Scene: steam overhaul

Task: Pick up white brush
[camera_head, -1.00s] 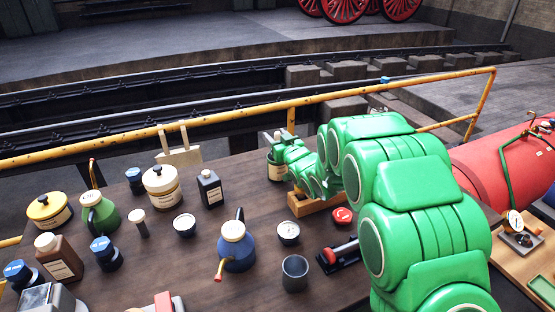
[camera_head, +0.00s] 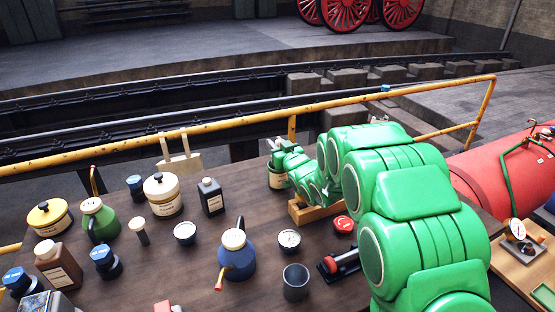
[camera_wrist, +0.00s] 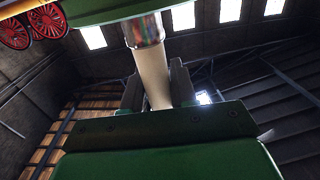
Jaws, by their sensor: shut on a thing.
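The white brush (camera_wrist: 153,78) shows in the wrist view as a cream handle with a shiny metal ferrule (camera_wrist: 143,31) above it. My gripper (camera_wrist: 155,90) is shut on the handle, with a dark finger on each side. The handle leans a little, and its far end is hidden behind the green gripper body. In the head view my gripper (camera_head: 283,148) is at the back of the bench, over a dark labelled pot (camera_head: 277,178). The brush cannot be made out clearly there.
A wooden block (camera_head: 312,210), a red button (camera_head: 343,224), a white-faced gauge (camera_head: 289,240) and a dark cup (camera_head: 296,283) stand near my arm. A blue oil can (camera_head: 238,260) and several bottles crowd the left. A yellow rail (camera_head: 235,128) runs behind the bench.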

